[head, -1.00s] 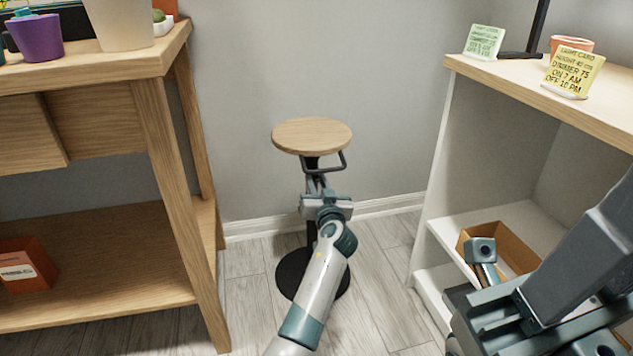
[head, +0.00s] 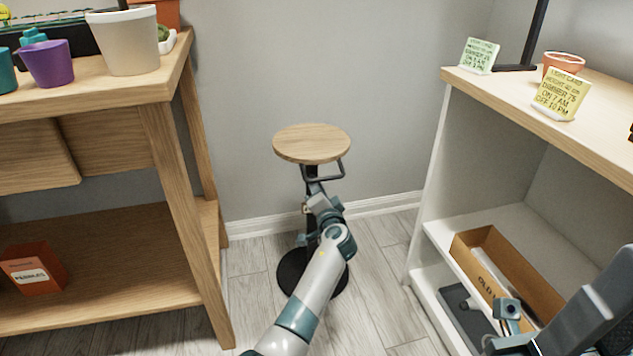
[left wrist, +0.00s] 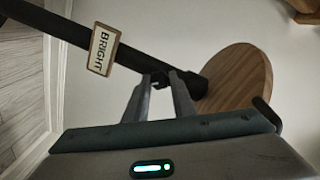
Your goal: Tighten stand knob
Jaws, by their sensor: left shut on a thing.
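The plant stand has a round wooden top (head: 312,144), a dark pole and a round black base (head: 290,276). It stands upright on the floor by the wall. My left gripper (head: 318,192) is at the pole just below the top. In the left wrist view its fingers (left wrist: 160,88) are shut on the small dark knob (left wrist: 159,77) at the pole (left wrist: 120,55), near the wooden top (left wrist: 238,82). The fingers hide most of the knob. A tag reading BRIGHT (left wrist: 103,49) is on the pole. My right gripper (head: 508,318) is at the lower right; its jaw opening is unclear.
A wooden bench (head: 110,92) with pots stands left, with an orange box (head: 34,272) on its lower shelf. A white shelf unit (head: 432,190) stands right, holding a cardboard box (head: 478,250) and, on top, a yellow card (head: 562,93). Floor around the stand is clear.

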